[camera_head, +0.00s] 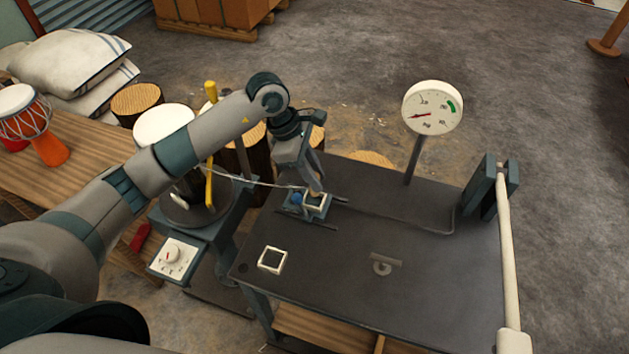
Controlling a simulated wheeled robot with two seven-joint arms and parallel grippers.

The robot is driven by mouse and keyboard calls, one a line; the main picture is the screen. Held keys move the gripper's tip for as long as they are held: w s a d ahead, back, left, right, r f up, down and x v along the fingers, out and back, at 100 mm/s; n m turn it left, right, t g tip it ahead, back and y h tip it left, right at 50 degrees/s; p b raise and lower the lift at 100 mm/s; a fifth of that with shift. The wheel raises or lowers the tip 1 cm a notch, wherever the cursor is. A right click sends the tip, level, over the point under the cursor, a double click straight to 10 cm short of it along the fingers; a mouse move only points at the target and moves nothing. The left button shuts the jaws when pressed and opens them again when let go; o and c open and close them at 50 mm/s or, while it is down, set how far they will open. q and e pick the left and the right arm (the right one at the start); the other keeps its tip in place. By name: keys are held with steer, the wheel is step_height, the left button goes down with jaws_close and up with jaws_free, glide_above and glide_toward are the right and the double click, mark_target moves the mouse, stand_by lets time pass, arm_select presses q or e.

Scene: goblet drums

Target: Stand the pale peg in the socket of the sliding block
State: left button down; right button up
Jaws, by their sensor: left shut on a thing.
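My left gripper (313,183) reaches down over the dark table and is shut on a small tan piece, the pale peg (316,190). The peg's lower end is at the white-rimmed socket of the sliding block (318,212). I cannot tell whether it is inside the socket or just above it. The block is blue-grey with a blue knob (296,198) on its left, and it sits between thin dark rails. The gripper hides most of the peg. My right gripper is not in view.
A white square outline (272,260) marks the dark table (350,285). A dial gauge (433,108) stands at the back, and a long white bar (505,250) runs along the right edge. A drum stand with a yellow lever (210,180) is close on the left.

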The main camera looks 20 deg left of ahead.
arm_select(q)
steer(key=shift+w+a+f, duration=0.1)
stand_by(0.3)
steer(key=shift+f+p, duration=0.3)
step_height(320, 180, down, 3)
steer(key=shift+r+p, duration=0.1)
steer(key=shift+p, duration=0.6)
steer(key=shift+f, duration=0.3)
steer(key=shift+f, duration=0.1)
